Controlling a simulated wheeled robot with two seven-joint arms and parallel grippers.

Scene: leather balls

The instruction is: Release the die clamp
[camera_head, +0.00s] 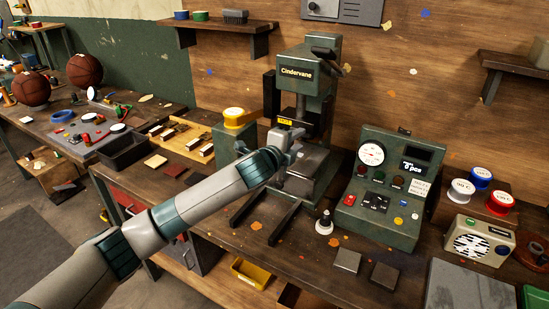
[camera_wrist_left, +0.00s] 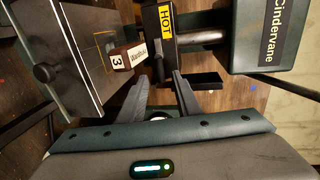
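The green press marked Cindervane (camera_head: 297,72) stands at the back of the bench. My left gripper (camera_head: 296,137) is in front of its head and hides part of it. In the left wrist view my gripper (camera_wrist_left: 160,78) has its fingers apart. A short dark lever (camera_wrist_left: 158,66), perhaps the die clamp, hangs beside the black block with the yellow HOT label (camera_wrist_left: 166,20). Its lower end lies between the fingertips; I cannot tell whether they touch it. A small die block marked 3 (camera_wrist_left: 127,57) is next to it. My right gripper is not in view.
A green control box (camera_head: 385,190) with a gauge stands right of the press. A wooden tray (camera_head: 182,140) and black bin (camera_head: 122,152) lie left. A radio (camera_head: 478,243) and ink tins (camera_head: 481,178) are at right.

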